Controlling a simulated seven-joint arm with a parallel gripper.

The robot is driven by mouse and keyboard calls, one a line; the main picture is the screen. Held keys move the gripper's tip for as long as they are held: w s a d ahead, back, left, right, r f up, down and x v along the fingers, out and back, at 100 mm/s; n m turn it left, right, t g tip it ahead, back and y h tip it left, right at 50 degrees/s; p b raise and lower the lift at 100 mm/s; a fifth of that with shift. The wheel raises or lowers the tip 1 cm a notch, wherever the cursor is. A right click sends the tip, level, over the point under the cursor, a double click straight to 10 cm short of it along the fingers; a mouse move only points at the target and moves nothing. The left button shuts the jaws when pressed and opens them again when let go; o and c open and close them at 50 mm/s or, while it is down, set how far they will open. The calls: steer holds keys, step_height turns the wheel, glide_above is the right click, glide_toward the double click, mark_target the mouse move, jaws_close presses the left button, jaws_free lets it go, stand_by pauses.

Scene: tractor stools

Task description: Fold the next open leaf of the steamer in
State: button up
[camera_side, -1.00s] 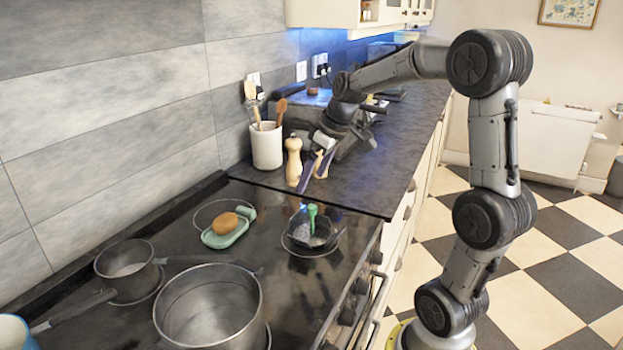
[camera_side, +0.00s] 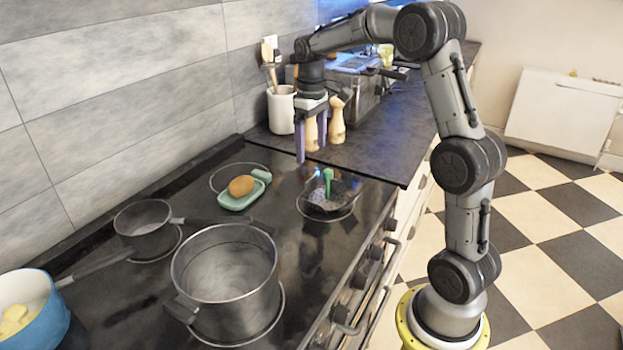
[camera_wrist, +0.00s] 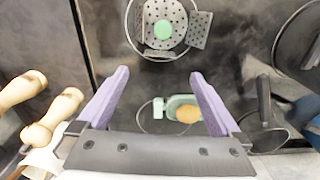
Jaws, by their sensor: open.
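The steamer (camera_side: 330,196) is a dark perforated basket with a green post, on the right back part of the hob. In the wrist view it shows at the top: a round perforated base (camera_wrist: 166,18) with a green centre. One perforated leaf (camera_wrist: 200,28) lies spread out to the right, past the ring. Other leaves at its lower and left sides look narrower; their angle is hard to tell. My gripper (camera_side: 311,152) points down, open and empty, above the hob's back edge, apart from the steamer. Its purple fingers (camera_wrist: 160,75) frame the lower middle of the wrist view.
A green dish (camera_side: 238,200) with a brown sponge-like object (camera_side: 241,185) lies left of the steamer. A large pot (camera_side: 226,275), a small saucepan (camera_side: 143,222) and a blue pan (camera_side: 35,320) stand nearer. Wooden mills (camera_side: 337,122) and a utensil crock (camera_side: 281,108) stand behind.

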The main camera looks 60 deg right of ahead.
mark_target(311, 179)
step_height(311, 179, down, 10)
steer(key=shift+f, duration=0.1)
stand_by(0.4)
